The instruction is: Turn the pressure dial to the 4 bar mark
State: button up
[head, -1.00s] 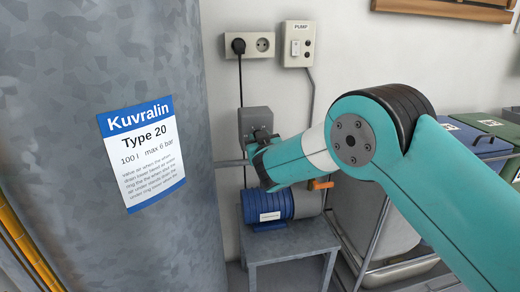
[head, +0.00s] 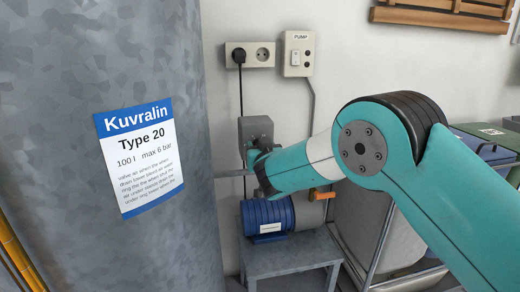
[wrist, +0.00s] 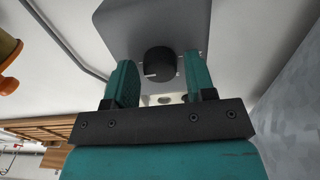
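The pressure dial (wrist: 160,65) is a round black knob with a pale pointer line, on the face of a grey box. In the wrist view its pointer line points to the left of the picture. Small marks surround it, but their numbers are too small to read. The grey box (head: 255,129) shows in the head view on the wall, with my arm hiding its dial. My gripper (wrist: 162,75) is open, one teal finger on each side of the dial, with gaps between fingers and knob. In the head view the gripper end is at the box, mostly hidden.
A blue pump motor (head: 267,218) sits on a grey stand (head: 290,258) below the box, with an orange lever (head: 322,194) beside it. A large metal tank (head: 150,60) stands close on the left. A socket (head: 251,54) and pump switch (head: 299,50) are above.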

jog(key=shift+o, duration=0.4)
jog(key=shift+s, duration=0.1)
jog(key=b+v, duration=0.2)
jog(key=v, duration=1.5)
jog(key=shift+s+d+r, duration=0.1)
jog(key=shift+s, duration=0.05)
